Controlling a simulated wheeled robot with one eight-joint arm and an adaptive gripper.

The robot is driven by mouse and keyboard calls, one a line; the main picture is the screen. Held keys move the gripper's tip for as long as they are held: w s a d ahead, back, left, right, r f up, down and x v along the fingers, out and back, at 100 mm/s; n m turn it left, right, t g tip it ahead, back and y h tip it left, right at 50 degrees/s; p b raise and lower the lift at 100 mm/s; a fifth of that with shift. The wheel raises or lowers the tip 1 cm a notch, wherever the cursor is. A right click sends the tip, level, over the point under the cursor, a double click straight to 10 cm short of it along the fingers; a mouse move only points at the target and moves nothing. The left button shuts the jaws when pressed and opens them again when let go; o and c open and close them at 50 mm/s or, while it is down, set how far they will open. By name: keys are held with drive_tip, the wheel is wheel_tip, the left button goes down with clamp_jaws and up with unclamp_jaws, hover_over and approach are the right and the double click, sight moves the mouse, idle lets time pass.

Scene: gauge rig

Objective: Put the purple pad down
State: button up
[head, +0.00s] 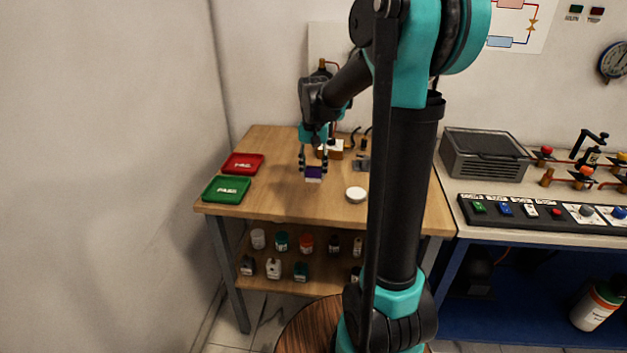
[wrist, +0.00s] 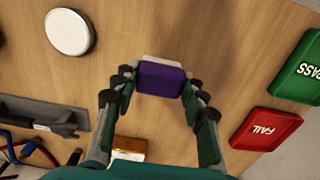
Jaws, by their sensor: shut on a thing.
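The purple pad (head: 314,171) is a small block, purple with a white layer along one side. My gripper (head: 314,166) is shut on it, over the wooden table (head: 270,205). In the wrist view the purple pad (wrist: 160,79) sits between the two fingertips of my gripper (wrist: 160,82), one finger on each side. Whether its underside touches the table or hangs a little above it, I cannot tell.
A red FAIL tray (head: 243,163) and a green PASS tray (head: 227,189) lie to the left. A round white disc (head: 356,194) lies to the right. A grey holder (wrist: 40,118) and cables are near it. The table's front middle is clear.

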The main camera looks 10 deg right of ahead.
sight(314, 179)
drive_tip(key=shift+f, duration=2.05)
drive_tip(key=shift+f, duration=0.1)
drive_tip(key=o, duration=1.2)
wheel_tip(314, 179, up, 12)
drive_tip(key=shift+r, duration=0.15)
drive_tip(key=shift+s, duration=0.15)
